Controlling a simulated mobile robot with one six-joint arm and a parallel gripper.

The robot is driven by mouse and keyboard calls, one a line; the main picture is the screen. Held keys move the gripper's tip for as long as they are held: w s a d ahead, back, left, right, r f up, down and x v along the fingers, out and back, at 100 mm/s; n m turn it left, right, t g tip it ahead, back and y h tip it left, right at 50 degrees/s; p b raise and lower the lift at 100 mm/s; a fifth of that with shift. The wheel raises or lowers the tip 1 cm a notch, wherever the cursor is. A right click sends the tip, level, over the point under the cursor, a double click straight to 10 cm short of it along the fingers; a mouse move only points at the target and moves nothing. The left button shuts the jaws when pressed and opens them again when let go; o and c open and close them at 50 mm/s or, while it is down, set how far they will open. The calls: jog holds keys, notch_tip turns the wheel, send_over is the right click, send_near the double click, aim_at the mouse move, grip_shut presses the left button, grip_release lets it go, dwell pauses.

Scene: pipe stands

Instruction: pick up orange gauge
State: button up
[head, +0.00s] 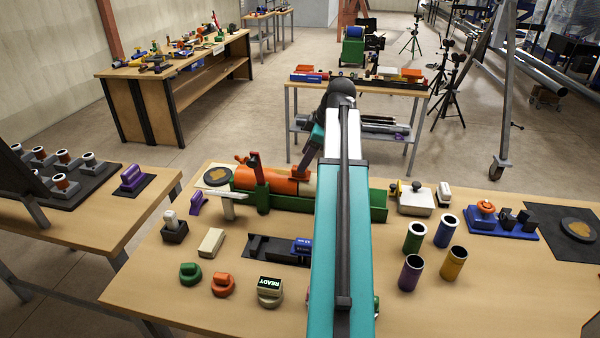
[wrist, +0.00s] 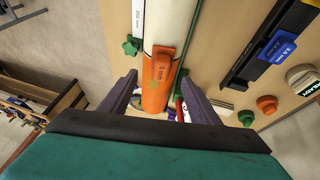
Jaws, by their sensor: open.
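The orange gauge (wrist: 160,66), a block marked "5 mm", shows in the wrist view on top of a pipe that is partly orange and partly white. It lies between the tips of my gripper (wrist: 159,74), whose two dark fingers are spread apart with a gap on each side. In the head view my gripper (head: 305,163) is low over the pipe (head: 268,181), which lies in a green cradle.
A blue gauge (head: 301,246) sits in a black holder in front of the cradle. Green, orange and "READY" knobs (head: 269,291) stand near the front edge. Several coloured cups (head: 414,237) stand right of my arm. A green knob (wrist: 131,45) is near the left finger.

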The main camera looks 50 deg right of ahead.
aim_at(300, 175)
jog(key=shift+w+f, duration=0.15)
jog(key=shift+f, duration=0.2)
jog(key=shift+f, duration=0.1)
jog(key=shift+p+x, duration=1.15)
jog(key=shift+x, duration=1.35)
jog(key=shift+a, duration=0.15)
jog(key=c, duration=1.3)
jog(key=shift+o, duration=0.2)
